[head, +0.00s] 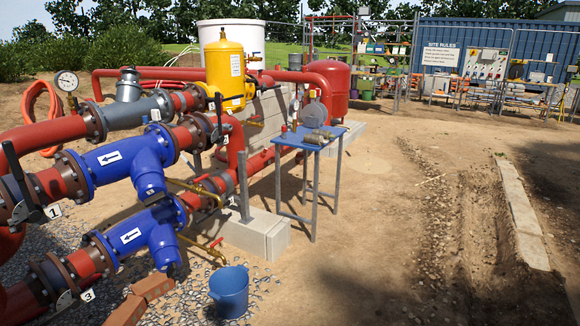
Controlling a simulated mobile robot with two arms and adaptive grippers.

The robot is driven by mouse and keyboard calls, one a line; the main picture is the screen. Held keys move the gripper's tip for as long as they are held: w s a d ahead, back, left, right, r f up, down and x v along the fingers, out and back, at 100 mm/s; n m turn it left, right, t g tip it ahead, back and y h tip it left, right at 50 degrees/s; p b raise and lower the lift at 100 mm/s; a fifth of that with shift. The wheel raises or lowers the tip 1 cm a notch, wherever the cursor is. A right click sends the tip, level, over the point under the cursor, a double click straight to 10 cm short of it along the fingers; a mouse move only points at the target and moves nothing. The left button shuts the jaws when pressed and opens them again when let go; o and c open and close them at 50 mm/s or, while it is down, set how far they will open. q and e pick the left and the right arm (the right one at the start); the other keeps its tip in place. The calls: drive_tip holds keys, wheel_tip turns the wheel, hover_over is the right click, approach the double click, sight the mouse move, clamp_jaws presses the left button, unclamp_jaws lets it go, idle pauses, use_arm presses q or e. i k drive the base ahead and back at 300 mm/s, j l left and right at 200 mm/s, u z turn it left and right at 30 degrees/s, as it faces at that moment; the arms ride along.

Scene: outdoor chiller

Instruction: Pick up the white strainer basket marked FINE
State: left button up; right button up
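I cannot make out a white strainer basket marked FINE in the head view. A small blue-topped table (289,143) stands beside the pipework. On it lie grey-tan cylindrical pieces (314,139), and a round grey disc-like item (314,115) stands at its back; any markings are too small to read. Two blue strainer bodies with white arrow labels, an upper one (117,157) and a lower one (133,236), sit in the red pipes at the left. Neither of my grippers is in view.
A blue bucket (229,291) stands on gravel below the pipes, near loose bricks (153,286). A concrete block (254,234) stands left of the table. Racks and benches (500,92) line the back by a blue container. Open dirt lies right of the table; a kerb (521,212) runs farther right.

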sight(309, 139)
drive_tip(key=i+l+z, duration=0.15)
drive_tip(key=i, duration=0.5)
drive_tip(key=i+z, duration=0.15)
drive_tip(key=i, duration=0.5)
drive_tip(key=i+j+z, duration=0.15)
drive_tip(key=i, duration=0.5)
drive_tip(key=i+j+z, duration=0.2)
drive_tip(key=i, duration=1.3)
drive_tip(key=i+j+z, duration=0.15)
drive_tip(key=i, duration=0.8)
drive_tip(key=i+j+u, duration=0.2)
drive_tip(key=i+j, duration=0.4)
drive_tip(key=j, duration=0.15)
